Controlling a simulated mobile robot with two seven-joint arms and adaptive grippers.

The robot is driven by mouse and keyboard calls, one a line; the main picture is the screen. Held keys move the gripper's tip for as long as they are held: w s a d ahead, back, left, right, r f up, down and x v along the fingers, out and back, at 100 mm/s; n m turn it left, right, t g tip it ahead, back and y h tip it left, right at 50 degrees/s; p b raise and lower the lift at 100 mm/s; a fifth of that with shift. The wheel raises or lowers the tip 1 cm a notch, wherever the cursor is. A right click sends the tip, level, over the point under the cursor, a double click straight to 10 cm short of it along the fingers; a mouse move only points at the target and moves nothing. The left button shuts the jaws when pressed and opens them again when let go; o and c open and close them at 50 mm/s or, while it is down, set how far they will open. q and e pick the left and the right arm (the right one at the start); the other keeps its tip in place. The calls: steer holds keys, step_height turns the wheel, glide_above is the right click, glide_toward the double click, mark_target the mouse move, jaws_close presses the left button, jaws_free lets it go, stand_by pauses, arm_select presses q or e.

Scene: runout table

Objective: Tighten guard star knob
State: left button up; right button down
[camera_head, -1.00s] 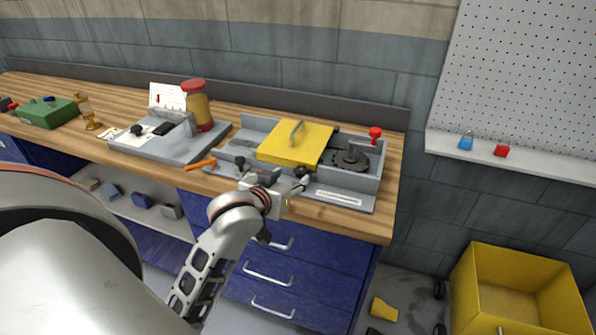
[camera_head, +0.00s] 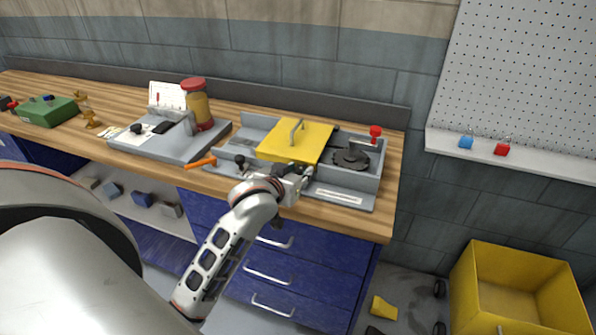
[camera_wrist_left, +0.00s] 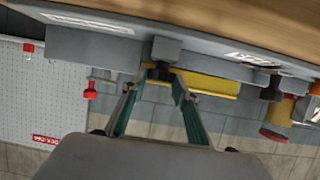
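The runout fixture is a grey tray (camera_head: 345,200) with a yellow guard plate (camera_head: 285,138) and a round dark disc (camera_head: 352,158). My left gripper (camera_head: 303,169) is at the tray's front, just before the yellow guard. In the left wrist view its two fingers are spread, with a dark knob (camera_wrist_left: 159,72) on a grey block between and just beyond the tips. I cannot tell whether they touch it; the gripper hides this knob in the head view. Another dark knob (camera_head: 240,161) stands at the tray's front left. The yellow guard also shows in the wrist view (camera_wrist_left: 215,85).
A red-topped knob (camera_head: 375,132) stands at the tray's back right. An orange-handled tool (camera_head: 201,163) lies to the left. A grey base (camera_head: 165,148) with a red-lidded jar (camera_head: 196,105) stands further left. A yellow bin (camera_head: 530,290) is on the floor at right.

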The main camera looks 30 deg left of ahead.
arm_select(q)
steer(key=shift+a+m+h, duration=0.3)
steer(key=shift+m+h, duration=1.3)
steer(key=shift+h, duration=0.3)
steer(key=o, duration=1.1)
steer(key=shift+s, duration=0.1)
steer(key=v, duration=1.2)
